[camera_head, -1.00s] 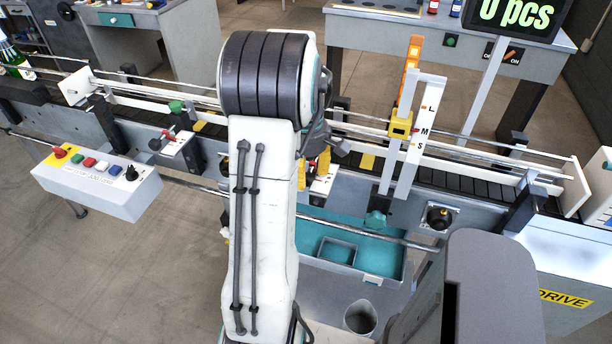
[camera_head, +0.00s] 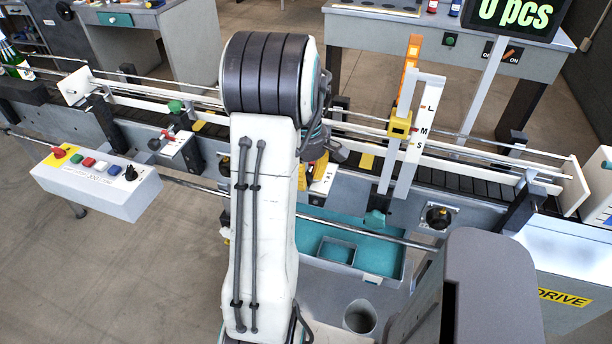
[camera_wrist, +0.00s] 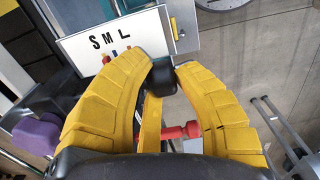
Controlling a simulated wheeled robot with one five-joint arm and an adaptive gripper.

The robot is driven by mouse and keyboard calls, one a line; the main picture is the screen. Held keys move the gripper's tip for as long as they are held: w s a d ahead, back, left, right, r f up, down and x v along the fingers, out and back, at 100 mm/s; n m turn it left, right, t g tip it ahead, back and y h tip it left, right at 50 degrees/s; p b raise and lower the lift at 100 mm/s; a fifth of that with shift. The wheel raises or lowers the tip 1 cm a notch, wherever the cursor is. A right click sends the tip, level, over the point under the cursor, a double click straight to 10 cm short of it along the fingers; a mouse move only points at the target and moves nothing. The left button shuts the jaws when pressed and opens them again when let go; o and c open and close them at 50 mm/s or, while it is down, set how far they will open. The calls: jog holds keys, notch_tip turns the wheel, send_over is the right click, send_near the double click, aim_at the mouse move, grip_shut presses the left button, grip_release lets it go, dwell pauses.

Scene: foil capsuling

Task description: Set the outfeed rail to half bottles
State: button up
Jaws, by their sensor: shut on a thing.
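A white plate marked S, M, L (camera_wrist: 110,45) with small coloured marks is at the upper left in the wrist view. My gripper (camera_wrist: 163,68) has its yellow fingers closed on a black knob (camera_wrist: 159,82) at the plate's lower right edge, past the L. In the head view my gripper (camera_head: 319,168) is mostly hidden behind my arm, at the near side of the conveyor. The white plate (camera_head: 325,183) shows only in part there, and the knob is hidden. Which mark the setting stands at cannot be told.
An upright L, M, S scale (camera_head: 420,130) with a yellow slider (camera_head: 400,124) stands right of my arm. The conveyor (camera_head: 455,182) runs across, with a button box (camera_head: 95,180) at left. A teal tray (camera_head: 385,262) lies below. A red part (camera_wrist: 180,131) shows between my fingers.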

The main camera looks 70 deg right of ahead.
grip_shut()
jog(key=shift+a, duration=0.1)
jog(key=shift+a+f+b, duration=0.1)
jog(key=shift+a+b, duration=0.05)
jog(key=shift+b, duration=0.15)
jog(key=shift+a, duration=0.3)
jog(key=o, duration=0.7)
grip_release()
jog(key=shift+d, duration=0.1)
jog(key=shift+o, duration=0.2)
jog(key=shift+r, duration=0.2)
notch_tip(320, 180, up, 12)
